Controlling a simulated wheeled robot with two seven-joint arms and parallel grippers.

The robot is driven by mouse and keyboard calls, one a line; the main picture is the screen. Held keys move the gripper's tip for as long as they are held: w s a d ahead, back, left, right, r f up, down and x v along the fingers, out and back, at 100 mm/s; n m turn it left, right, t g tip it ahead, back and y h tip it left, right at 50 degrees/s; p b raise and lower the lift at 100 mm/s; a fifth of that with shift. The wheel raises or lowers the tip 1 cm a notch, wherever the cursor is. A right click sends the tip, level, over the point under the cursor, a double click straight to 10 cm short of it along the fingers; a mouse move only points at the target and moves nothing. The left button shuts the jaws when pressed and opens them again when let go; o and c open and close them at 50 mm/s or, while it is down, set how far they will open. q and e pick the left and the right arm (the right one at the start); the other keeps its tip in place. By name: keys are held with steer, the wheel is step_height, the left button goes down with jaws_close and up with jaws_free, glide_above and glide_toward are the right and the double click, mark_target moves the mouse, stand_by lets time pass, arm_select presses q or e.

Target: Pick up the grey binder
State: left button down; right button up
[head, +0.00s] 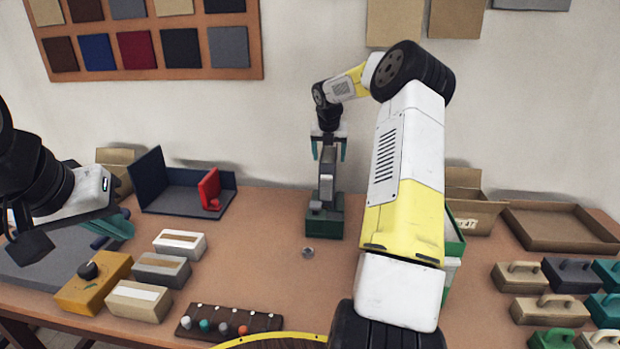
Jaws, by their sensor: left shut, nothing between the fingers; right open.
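No thing is plainly marked as the grey binder, and I cannot tell for sure which it is. A grey block with a tan top (161,269) lies between a white block and a beige block at left. A grey upright device (327,183) stands on a dark green base (324,226) mid-table. My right gripper (329,151) points down over this device, its teal fingers open on either side of the top; I cannot tell whether they touch it. My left gripper (122,226) is shut and empty, above the table at left, behind and left of the grey block.
A navy tray (180,198) with a red piece (210,190) stands at the back left. An orange box with a black knob (94,284) and a dark peg rack (225,323) are in front. Several handled blocks (547,309) and an open cardboard tray (560,228) fill the right.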

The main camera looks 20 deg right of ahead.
steer(key=shift+f, duration=0.25)
steer(key=shift+c, duration=0.4)
steer(key=shift+r, duration=0.1)
jaws_close()
